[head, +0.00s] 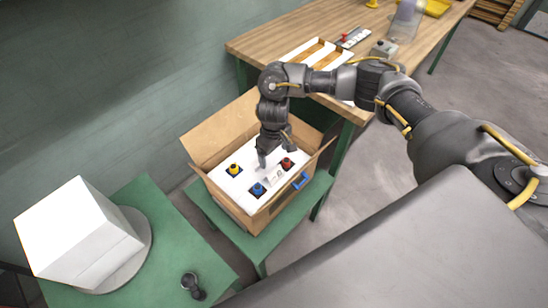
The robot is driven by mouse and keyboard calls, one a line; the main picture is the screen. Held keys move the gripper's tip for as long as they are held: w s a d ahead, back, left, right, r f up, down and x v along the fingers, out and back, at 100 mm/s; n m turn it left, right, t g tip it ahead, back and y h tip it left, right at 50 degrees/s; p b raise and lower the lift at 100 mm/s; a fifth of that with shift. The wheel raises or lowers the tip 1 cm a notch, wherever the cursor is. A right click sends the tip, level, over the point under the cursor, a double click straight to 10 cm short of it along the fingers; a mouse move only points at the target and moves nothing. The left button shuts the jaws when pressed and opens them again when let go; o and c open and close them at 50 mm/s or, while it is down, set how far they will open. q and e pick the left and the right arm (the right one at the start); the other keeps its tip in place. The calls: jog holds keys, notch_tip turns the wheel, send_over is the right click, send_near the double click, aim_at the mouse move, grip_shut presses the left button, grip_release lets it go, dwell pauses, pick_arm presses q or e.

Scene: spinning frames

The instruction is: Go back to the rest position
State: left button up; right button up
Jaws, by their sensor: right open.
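My right arm reaches in from the right, over the wooden table, and bends down to an open cardboard box (237,207). My right gripper (264,161) points down over the white insert (243,155) inside the box, with its jaws open. Yellow (234,169), blue (258,190) and red (288,164) round pieces sit in dark squares of the insert around the gripper. A small white piece lies between the blue and red ones. I cannot tell whether the fingertips touch the insert. My left gripper is out of view.
The box stands on a low green table (318,188). A wooden workbench (262,43) with trays and tools is behind it. At lower left, a white block (75,232) sits on a round grey disc, with a small black object (192,285) nearby on a green table.

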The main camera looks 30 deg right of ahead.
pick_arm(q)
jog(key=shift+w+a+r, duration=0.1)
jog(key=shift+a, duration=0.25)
pick_arm(e)
jog(key=shift+r, duration=0.5)
